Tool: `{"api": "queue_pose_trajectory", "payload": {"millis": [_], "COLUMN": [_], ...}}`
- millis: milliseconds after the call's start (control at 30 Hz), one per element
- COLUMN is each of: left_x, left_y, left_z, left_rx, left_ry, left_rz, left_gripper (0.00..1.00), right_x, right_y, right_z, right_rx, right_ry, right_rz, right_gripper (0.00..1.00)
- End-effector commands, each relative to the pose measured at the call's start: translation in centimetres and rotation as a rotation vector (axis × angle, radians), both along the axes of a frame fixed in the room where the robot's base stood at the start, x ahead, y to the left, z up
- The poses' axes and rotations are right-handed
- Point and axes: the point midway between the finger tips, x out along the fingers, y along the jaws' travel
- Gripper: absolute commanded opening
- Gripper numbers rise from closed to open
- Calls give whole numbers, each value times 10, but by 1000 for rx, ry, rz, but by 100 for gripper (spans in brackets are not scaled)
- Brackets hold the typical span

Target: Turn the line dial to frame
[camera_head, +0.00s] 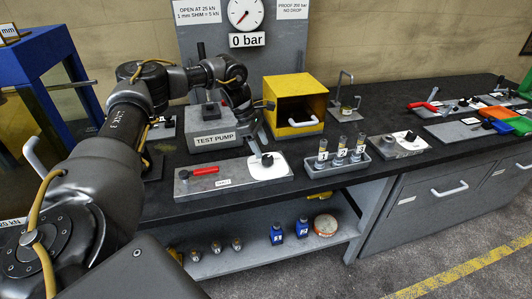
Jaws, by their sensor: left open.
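The likely line dial (267,160) is a black knob on a white disc, at the right end of a grey plate (222,188) at the front of the bench. Its markings are too small to read, so I cannot tell where it points. My left gripper (259,138) reaches down from behind, close above the knob. It is open; I cannot tell whether a finger touches the knob. A red lever (199,171) lies on the left of the same plate. My right gripper is not in view.
The grey test pump (211,139) stands just behind the plate, with a gauge (245,14) above reading "0 bar". A yellow open box (297,104) is behind right.

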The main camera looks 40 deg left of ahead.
Motion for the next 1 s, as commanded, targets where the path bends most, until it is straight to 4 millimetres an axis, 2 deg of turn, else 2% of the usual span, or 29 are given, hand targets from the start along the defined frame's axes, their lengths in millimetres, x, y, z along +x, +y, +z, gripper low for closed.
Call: {"api": "queue_pose_trajectory", "payload": {"millis": [133, 300, 667, 1000], "left_x": [4, 8, 9, 9], "left_y": [-10, -16, -18, -18], "left_z": [-22, -37, -43, -43], "left_rx": [-1, 0, 0, 0], "left_ry": [3, 1, 0, 0], "left_rz": [-2, -3, -3, -3], "left_gripper": [60, 60, 60, 17], "right_x": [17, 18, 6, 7], "right_y": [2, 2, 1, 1], "right_z": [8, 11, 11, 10], "right_rx": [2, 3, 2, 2], "right_ry": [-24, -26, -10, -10], "right_rz": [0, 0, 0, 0], "right_gripper": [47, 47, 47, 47]}}
